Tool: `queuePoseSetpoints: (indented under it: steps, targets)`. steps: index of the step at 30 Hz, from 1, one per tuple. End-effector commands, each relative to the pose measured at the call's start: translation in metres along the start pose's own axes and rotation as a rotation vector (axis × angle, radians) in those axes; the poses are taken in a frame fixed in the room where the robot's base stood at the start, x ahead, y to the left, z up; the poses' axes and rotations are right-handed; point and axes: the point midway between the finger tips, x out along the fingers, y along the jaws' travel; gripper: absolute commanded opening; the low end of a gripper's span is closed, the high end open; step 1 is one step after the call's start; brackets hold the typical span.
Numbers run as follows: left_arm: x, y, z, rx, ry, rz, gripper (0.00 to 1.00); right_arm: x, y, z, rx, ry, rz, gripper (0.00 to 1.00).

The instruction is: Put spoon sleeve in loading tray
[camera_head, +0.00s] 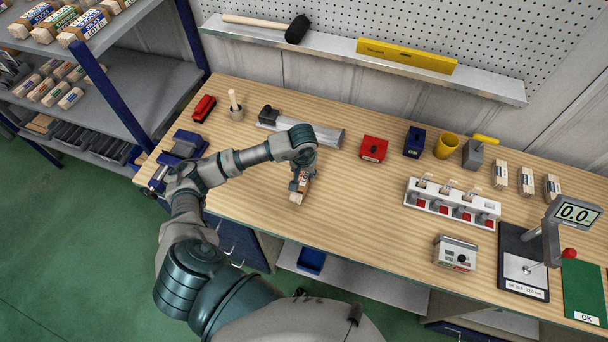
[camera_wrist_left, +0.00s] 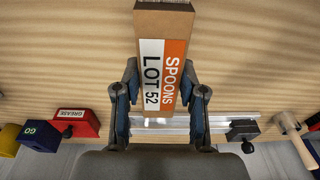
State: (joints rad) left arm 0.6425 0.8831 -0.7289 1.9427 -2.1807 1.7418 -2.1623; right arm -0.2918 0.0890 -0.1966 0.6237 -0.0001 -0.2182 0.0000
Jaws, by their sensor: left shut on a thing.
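The spoon sleeve (camera_head: 298,196) is a brown box with a white and orange label reading SPOONS LOT 52, seen large in the left wrist view (camera_wrist_left: 165,62). My left gripper (camera_head: 302,180) is shut on it, one finger on each side, over the bare middle of the bench. A long silver tray (camera_head: 328,136), probably the loading tray, lies behind my left wrist, partly hidden by it. A black block (camera_head: 268,115) sits at its left end. The tray also shows behind the sleeve in the left wrist view (camera_wrist_left: 150,134). My right gripper is out of view.
A red GREASE box (camera_head: 373,148), a blue box (camera_head: 414,141) and a yellow cup (camera_head: 446,145) stand right of the tray. A white switch rack (camera_head: 452,203) and a scale (camera_head: 522,260) are further right. The wooden bench (camera_head: 360,215) is clear between.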

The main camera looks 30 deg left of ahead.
Motion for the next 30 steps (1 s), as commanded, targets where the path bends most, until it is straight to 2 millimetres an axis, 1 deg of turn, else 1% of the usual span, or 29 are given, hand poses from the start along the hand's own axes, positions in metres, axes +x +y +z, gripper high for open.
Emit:
queuePoseSetpoints:
  steps: [1,3,5,9,14,15,17,18,26,28,30]
  targets:
    - [0.007,0.0,0.002,0.0,-0.005,0.0,0.0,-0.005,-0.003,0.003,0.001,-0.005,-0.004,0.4]
    - [0.016,0.001,0.003,0.0,-0.004,0.001,0.0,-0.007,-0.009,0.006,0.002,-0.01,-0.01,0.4]
    - [0.02,0.001,0.003,0.001,-0.002,0.001,0.0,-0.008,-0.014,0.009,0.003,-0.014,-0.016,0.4]
    - [0.022,0.002,0.003,0.002,0.001,0.0,0.0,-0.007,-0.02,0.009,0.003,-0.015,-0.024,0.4]
    - [0.023,0.002,0.003,0.002,0.001,0.0,0.0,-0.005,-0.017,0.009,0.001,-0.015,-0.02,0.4]
    - [0.023,0.002,0.003,0.002,0.0,0.0,0.45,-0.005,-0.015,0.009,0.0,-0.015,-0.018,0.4]
    - [0.023,0.002,0.003,0.002,0.0,0.001,0.6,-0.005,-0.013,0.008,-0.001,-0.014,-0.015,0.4]
    - [0.023,0.001,0.003,0.002,0.0,0.001,0.66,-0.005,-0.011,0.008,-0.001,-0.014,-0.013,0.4]
    - [0.023,0.001,0.003,0.001,0.0,0.002,0.66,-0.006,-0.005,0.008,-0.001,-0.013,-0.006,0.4]
    - [0.021,0.001,0.003,0.001,0.0,0.002,0.66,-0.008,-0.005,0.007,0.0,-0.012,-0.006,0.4]
    - [0.015,0.0,0.002,0.002,0.003,0.001,0.66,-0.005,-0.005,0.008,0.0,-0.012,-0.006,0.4]
